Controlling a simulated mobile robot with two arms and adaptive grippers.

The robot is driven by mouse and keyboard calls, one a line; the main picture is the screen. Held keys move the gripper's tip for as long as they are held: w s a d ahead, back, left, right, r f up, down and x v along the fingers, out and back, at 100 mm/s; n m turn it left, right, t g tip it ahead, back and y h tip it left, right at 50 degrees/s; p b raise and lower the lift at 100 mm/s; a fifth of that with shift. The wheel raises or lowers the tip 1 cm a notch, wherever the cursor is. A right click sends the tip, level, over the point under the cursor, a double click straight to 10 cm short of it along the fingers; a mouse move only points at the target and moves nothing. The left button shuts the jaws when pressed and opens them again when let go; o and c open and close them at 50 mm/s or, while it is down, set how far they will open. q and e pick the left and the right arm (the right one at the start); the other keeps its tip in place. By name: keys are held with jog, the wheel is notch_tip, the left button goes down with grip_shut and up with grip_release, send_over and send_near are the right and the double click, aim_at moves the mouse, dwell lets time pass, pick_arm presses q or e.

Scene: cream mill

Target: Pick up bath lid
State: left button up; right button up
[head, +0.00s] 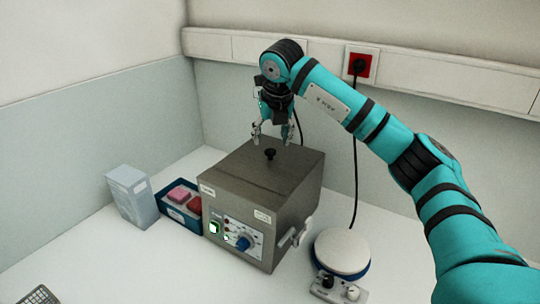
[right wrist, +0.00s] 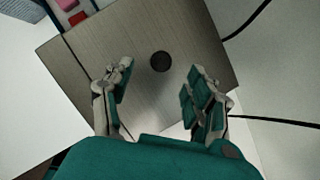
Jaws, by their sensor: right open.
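The bath lid (head: 248,165) is the flat brown-grey top of a box-shaped water bath (head: 235,220), with a small black knob (head: 270,153) standing at its middle. The lid lies level on the bath. My right gripper (head: 273,138) points down above the far part of the lid, open and empty. In the right wrist view the lid (right wrist: 130,50) fills the middle, and the knob (right wrist: 161,61) shows beyond and between the two spread fingers of the right gripper (right wrist: 160,85). The knob is clear of both fingers. My left gripper is not in view.
A blue tray (head: 176,214) with pink and red items and a pale box (head: 130,196) stand left of the bath. A white-topped round plate device (head: 342,252) stands at its right. A black cable (head: 355,150) hangs from a red wall socket (head: 359,66). The front-left bench is mostly clear.

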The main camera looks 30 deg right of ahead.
aim_at(270, 150)
jog(key=shift+f, duration=0.2)
jog(key=shift+w+d+f+p, duration=0.1)
jog(key=shift+f+p, duration=0.15)
jog(key=shift+p, duration=0.1)
jog(key=p+x, duration=0.2)
jog(key=x, duration=0.1)
jog(key=shift+w+d+f, duration=0.1)
jog(key=shift+f, duration=0.15)
jog(key=shift+w+f, duration=0.2)
jog(key=shift+f, duration=0.3)
jog(key=shift+c, duration=0.2)
jog(key=c, duration=0.4)
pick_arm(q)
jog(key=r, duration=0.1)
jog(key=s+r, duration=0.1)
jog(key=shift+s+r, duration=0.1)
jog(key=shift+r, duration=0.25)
pick_arm(e)
jog(key=c, duration=0.7)
